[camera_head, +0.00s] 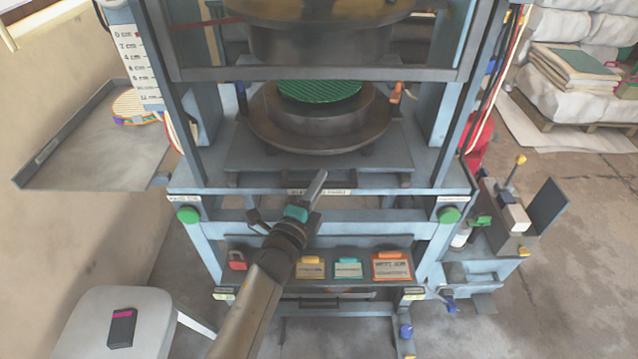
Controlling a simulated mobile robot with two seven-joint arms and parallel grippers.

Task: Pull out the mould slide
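The mould slide (245,152) is a flat grey plate inside the blue press frame. A round dark mould (320,138) with a wide rim sits on it, with a green ribbed disc (320,90) on top. A dark bar (375,180) runs along below the slide's front edge, partly hidden by my gripper. My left gripper (287,197) is in front of the press near the front crossbar, its fingers spread apart with nothing between them. Whether it touches the bar I cannot tell. My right gripper is not in view.
Green buttons (188,215) (448,215) flank the front crossbar (400,198). A lower shelf holds a red padlock (237,260) and coloured cards (392,266). A grey side tray (95,150) juts out left. A white stool (80,325) stands front left. A bench unit (505,225) stands right.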

